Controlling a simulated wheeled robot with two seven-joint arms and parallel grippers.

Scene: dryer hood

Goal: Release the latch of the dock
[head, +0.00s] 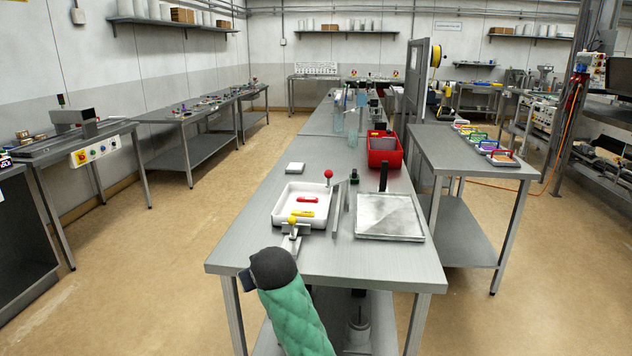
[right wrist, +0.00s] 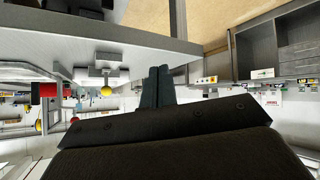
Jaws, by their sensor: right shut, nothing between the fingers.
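A small grey metal latch with a yellow ball knob (head: 292,220) stands at the front edge of the steel table, beside a white tray (head: 279,205). I cannot make out a separate dock. The right wrist view, which is upside down, shows the yellow knob (right wrist: 106,91) and its light metal block (right wrist: 101,76). My right gripper (right wrist: 157,72) is shut and empty, its fingers beside the knob and apart from it in that picture. In the head view, my green-sleeved arm with its black wrist comes up from the bottom and mostly hides the gripper. My left gripper is not in view.
The tray holds a red piece (head: 307,199) and a yellow piece (head: 303,213). A red bin (head: 385,151) is farther back. The table's front right corner is clear.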

